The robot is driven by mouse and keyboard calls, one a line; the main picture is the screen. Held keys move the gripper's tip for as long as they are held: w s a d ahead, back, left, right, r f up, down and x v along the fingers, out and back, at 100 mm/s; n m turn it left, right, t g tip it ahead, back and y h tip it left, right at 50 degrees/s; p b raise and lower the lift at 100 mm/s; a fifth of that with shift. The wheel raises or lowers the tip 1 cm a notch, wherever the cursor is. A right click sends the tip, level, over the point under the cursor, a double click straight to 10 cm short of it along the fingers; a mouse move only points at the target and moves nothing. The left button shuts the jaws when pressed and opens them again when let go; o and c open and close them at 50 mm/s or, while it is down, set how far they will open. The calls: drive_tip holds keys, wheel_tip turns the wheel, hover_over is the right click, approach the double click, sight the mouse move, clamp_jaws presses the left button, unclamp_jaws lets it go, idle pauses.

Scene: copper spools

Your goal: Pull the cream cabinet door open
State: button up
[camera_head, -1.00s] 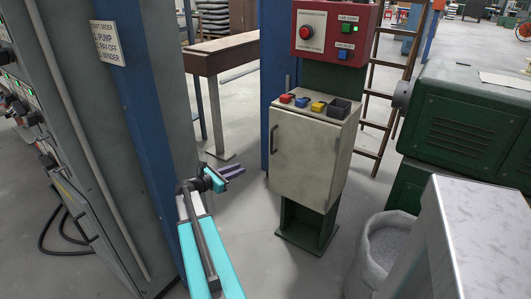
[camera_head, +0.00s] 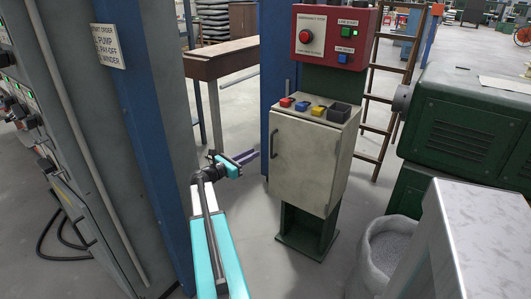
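The cream cabinet (camera_head: 318,170) stands on a green pedestal right of the picture's middle. Its door (camera_head: 300,165) is shut, with a dark vertical bar handle (camera_head: 274,141) near its left edge. My gripper (camera_head: 248,157) is left of the cabinet, a little lower in the picture than the handle's middle. Its two dark purple fingers point right towards the door and look slightly apart, with nothing between them. A gap shows between the fingertips and the handle.
Red, blue and yellow blocks and a dark bin (camera_head: 340,112) sit on the cabinet top, below a red control box (camera_head: 335,37). A blue post (camera_head: 150,130) stands close left of my arm. A grey sack (camera_head: 385,255) and a pale metal box (camera_head: 480,240) are front right.

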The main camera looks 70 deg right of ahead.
drive_tip(key=p, duration=0.1)
hover_over(271, 155)
drive_tip(key=shift+w+d, duration=0.25)
drive_tip(key=shift+d, duration=0.15)
drive_tip(key=shift+c, duration=0.4)
clamp_jaws()
